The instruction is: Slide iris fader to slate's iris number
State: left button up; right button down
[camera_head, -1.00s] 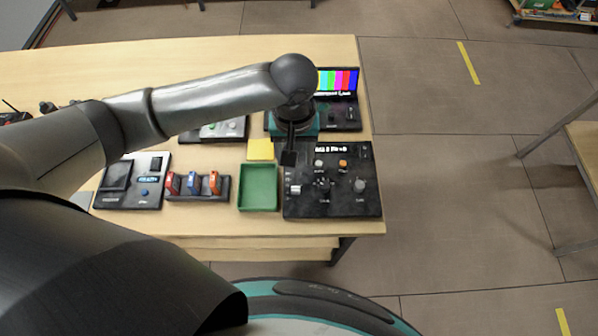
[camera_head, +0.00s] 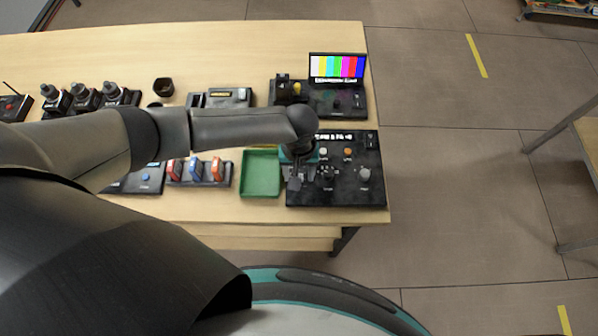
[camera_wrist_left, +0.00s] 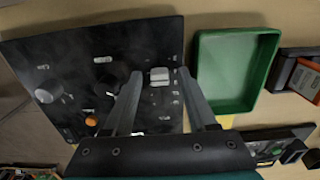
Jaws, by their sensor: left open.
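The black control panel (camera_head: 345,192) sits at the table's front right corner. It carries knobs, an orange button (camera_head: 347,152) and a small lit readout (camera_head: 340,136) too small to read. In the left wrist view a white fader cap (camera_wrist_left: 159,74) stands on the panel (camera_wrist_left: 60,60) near the edge by the green tray. My left gripper (camera_wrist_left: 160,76) is open, with one finger on each side of the cap; I cannot tell if they touch it. In the head view my left gripper (camera_head: 296,178) hides the cap. I cannot make out a slate or its number.
A green tray (camera_head: 261,190) lies left of the panel, with a rack of coloured blocks (camera_head: 198,181) beyond it. A screen with colour bars (camera_head: 337,67) stands behind the panel.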

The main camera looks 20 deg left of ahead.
pick_arm(q)
grip_shut()
dwell(0.5)
dwell(1.0)
